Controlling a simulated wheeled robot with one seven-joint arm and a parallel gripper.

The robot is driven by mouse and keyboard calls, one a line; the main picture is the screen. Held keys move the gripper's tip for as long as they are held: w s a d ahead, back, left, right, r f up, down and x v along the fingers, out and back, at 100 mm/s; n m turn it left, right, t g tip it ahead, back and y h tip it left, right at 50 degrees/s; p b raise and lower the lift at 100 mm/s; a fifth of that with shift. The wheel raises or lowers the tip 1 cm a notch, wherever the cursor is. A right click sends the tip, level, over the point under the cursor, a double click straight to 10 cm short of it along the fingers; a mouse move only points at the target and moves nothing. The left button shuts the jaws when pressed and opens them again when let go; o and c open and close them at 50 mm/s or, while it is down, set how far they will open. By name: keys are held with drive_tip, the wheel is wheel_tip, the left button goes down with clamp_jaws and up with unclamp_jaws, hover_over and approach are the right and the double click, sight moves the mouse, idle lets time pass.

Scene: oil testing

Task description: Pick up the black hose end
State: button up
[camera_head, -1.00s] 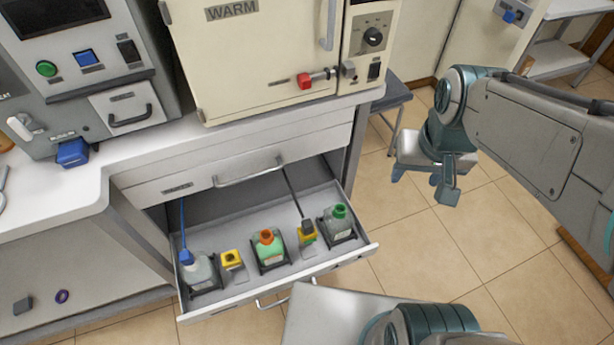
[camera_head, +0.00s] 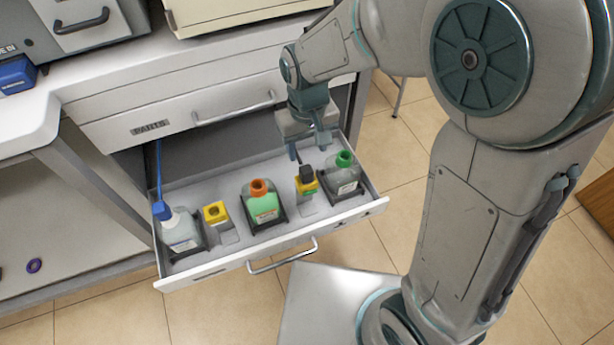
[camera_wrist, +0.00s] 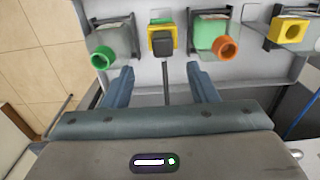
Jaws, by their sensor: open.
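The black hose end (camera_head: 307,173) is a dark block seated in a yellow holder (camera_head: 306,186) in the open drawer (camera_head: 290,258). It also shows in the wrist view (camera_wrist: 163,42), with its thin black hose (camera_wrist: 166,85) running back between my fingers. My gripper (camera_head: 309,152) hangs over the drawer, just behind the hose end. Its fingers are open and apart, with nothing held between them. In the wrist view my gripper (camera_wrist: 160,74) has one finger on each side of the hose, and the hose end lies beyond the fingertips.
A green-capped bottle (camera_head: 344,174) stands right of the hose end, and an orange-necked bottle (camera_head: 263,203) stands left. Farther left are an empty yellow holder (camera_head: 216,212) and a bottle with a blue hose end (camera_head: 161,211). The worktop (camera_head: 200,50) overhangs the drawer's back.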

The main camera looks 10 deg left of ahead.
sight(306, 169)
wheel_tip(306, 169, down, 4)
drive_tip(key=shift+r+b, duration=0.2)
drive_tip(key=shift+b, duration=0.15)
drive_tip(key=shift+s+a+f+b, duration=0.15)
drive_tip(key=shift+f+b, duration=0.35)
drive_tip(key=shift+f, duration=0.9)
drive_tip(key=shift+s+d+f+b, duration=0.1)
drive_tip(key=shift+f+b, duration=0.4)
drive_tip(key=shift+f, duration=0.85)
drive_tip(key=shift+r, duration=0.1)
drive_tip(key=c, duration=1)
